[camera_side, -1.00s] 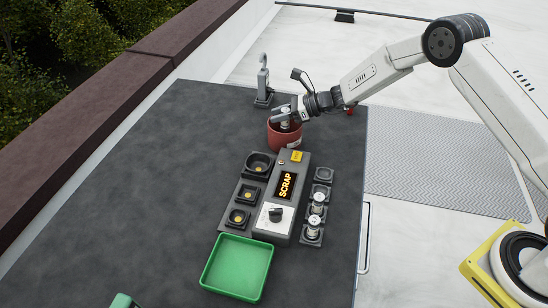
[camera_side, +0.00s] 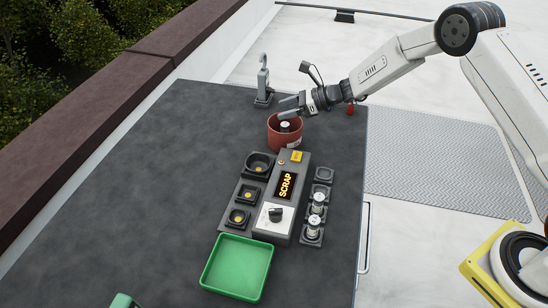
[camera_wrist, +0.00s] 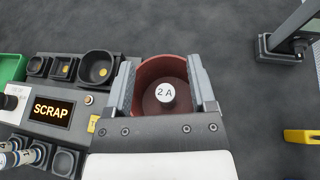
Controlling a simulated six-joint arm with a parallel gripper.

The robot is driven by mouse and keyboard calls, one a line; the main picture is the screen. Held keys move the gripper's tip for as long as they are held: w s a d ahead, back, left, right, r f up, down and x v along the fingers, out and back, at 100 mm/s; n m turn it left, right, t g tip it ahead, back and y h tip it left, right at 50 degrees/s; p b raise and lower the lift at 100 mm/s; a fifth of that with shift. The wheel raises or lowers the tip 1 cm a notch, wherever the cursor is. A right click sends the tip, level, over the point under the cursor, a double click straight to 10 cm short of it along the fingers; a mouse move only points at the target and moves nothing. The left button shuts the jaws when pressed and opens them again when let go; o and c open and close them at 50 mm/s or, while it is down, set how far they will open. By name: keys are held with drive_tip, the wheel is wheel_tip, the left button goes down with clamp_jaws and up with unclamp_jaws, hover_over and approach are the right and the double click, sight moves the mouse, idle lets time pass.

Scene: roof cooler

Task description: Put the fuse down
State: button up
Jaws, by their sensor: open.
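The fuse (camera_side: 285,126) stands in the red round bin (camera_side: 274,136), its pale end up. In the wrist view the fuse (camera_wrist: 165,93) shows a white cap marked "2 A" inside the bin (camera_wrist: 144,78). My gripper (camera_side: 291,106) is open and empty just above the bin. In the wrist view its two fingers frame the bin, apart from the fuse.
A grey tester (camera_side: 297,170) reads "SCRAP", with several sockets at its left. Fuses (camera_side: 316,208) stand in holders at its right. A green tray (camera_side: 236,265) lies in front. A grey clamp-like stand (camera_side: 263,80) stands behind the bin. The dark surface at left is clear.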

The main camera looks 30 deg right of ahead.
drive_tip(key=v, duration=1)
drive_tip(key=shift+a, duration=0.1)
drive_tip(key=s+d+r+n+g+h, duration=0.1)
drive_tip(key=s+n+g+h, duration=0.4)
drive_tip(key=s+n+h, duration=0.6)
drive_tip(key=s+n, duration=1.3)
drive_tip(key=s, duration=0.3)
drive_tip(key=shift+s+d+r+n, duration=0.15)
drive_tip(key=shift+s+r+n, duration=0.1)
drive_tip(key=shift+s+n, duration=0.15)
